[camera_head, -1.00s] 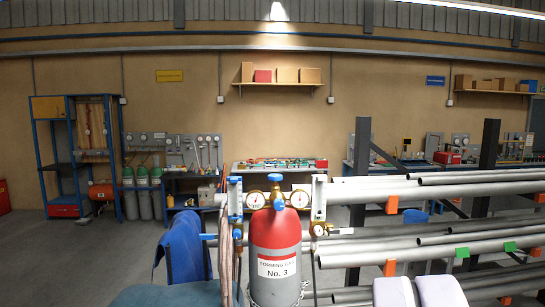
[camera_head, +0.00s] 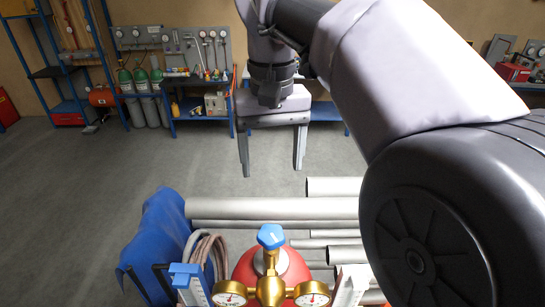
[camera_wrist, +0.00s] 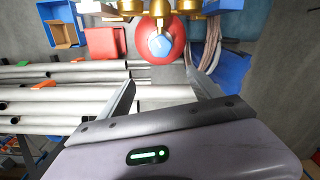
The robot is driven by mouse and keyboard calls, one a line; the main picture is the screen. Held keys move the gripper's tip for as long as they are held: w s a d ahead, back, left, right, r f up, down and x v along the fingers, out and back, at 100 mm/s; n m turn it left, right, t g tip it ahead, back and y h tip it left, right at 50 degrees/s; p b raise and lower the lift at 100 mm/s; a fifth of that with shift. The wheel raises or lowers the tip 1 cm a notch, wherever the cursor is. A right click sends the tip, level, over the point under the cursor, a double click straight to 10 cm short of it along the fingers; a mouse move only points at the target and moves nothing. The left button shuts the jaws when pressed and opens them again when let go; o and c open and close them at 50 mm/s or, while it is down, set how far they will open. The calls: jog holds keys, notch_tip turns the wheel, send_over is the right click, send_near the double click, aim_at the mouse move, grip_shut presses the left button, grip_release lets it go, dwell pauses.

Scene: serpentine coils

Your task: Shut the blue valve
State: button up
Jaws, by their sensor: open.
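The blue valve (camera_head: 271,236) is a blue handle on the brass fitting at the top of the red gas cylinder (camera_head: 290,270). In the wrist view the blue handle (camera_wrist: 161,45) sits over the round red cylinder top (camera_wrist: 175,28). My gripper (camera_head: 272,172) is open and empty, fingers pointing down. It shows above the valve in the head picture, apart from it. In the wrist view my gripper's fingers (camera_wrist: 160,82) lie to either side below the handle, with nothing between them. The cylinder's lower body is hidden.
Two brass pressure gauges (camera_head: 312,294) (camera_head: 230,293) flank the valve. A blue cloth (camera_head: 160,240) and coiled hose (camera_head: 208,247) are at the left. Grey pipes (camera_head: 275,208) run behind the cylinder. A red bin (camera_wrist: 103,42) shows in the wrist view. Open floor lies beyond.

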aim_at(271, 233)
jog(key=f+b, duration=0.1)
jog(key=f, duration=0.3)
jog(key=s+f+b, duration=0.1)
jog(key=f, duration=0.4)
jog(key=f+b, duration=0.1)
jog(key=f, duration=0.4)
jog(key=shift+s+a, duration=0.1)
jog(key=shift+s, duration=0.3)
jog(key=shift+s+a+f, duration=0.1)
jog(key=shift+s+f, duration=0.15)
jog(key=shift+f, duration=0.25)
jog(key=shift+s+f, duration=0.25)
jog(key=shift+f, duration=0.45)
jog(key=shift+w+f, duration=0.2)
jog(key=shift+w, duration=0.2)
jog(key=shift+s+r, duration=0.1)
jog(key=shift+s, duration=0.1)
jog(key=c, duration=1.4)
